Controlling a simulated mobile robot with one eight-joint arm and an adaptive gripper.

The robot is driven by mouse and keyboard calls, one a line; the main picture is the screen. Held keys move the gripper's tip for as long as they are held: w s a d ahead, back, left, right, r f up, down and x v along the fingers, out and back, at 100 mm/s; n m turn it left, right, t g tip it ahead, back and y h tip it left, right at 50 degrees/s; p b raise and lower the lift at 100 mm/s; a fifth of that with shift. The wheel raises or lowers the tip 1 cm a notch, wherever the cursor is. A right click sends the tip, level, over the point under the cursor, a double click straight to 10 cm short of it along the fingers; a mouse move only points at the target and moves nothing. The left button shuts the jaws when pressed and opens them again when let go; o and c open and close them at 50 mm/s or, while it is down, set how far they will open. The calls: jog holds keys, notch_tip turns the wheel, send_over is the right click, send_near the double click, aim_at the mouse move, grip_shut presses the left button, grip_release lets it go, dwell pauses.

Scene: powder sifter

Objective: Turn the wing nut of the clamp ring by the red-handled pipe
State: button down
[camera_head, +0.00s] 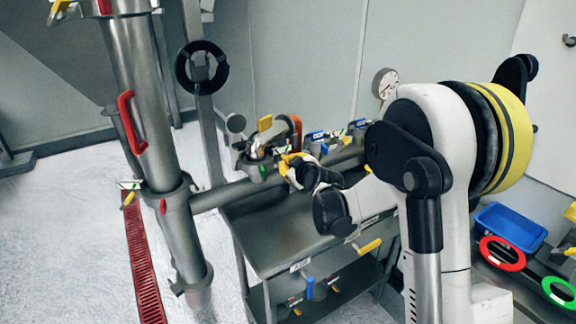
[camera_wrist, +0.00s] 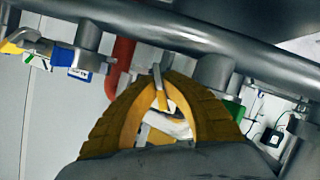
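In the wrist view, the yellow fingers of my gripper (camera_wrist: 160,88) arch inward and their tips come together around a thin grey upright piece, which looks like the wing nut (camera_wrist: 156,72). The clamp ring itself is mostly hidden behind the fingers. A red bar-like handle (camera_wrist: 121,62) stands just left of the fingertips, below a long grey pipe (camera_wrist: 200,38). In the head view, my gripper (camera_head: 287,163) reaches left to the fittings on the horizontal pipe, beside a red handle (camera_head: 297,128) and a yellow lever (camera_head: 265,123). The wing nut is too small to make out there.
A steel column (camera_head: 145,90) with a red handle (camera_head: 131,122) stands at left. A steel cart (camera_head: 275,250) is below my arm. More valves (camera_head: 330,140) line the pipe close to the right. A blue bin (camera_head: 510,227) is at far right.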

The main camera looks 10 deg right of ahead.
jog(key=shift+n+t+h+b, duration=0.4)
jog(key=shift+n+h, duration=0.1)
jog(key=shift+n, duration=0.4)
jog(key=c, duration=1.6)
grip_release()
jog(key=shift+o, duration=0.2)
jog(key=v, duration=1.2)
jog(key=shift+a+f, duration=0.1)
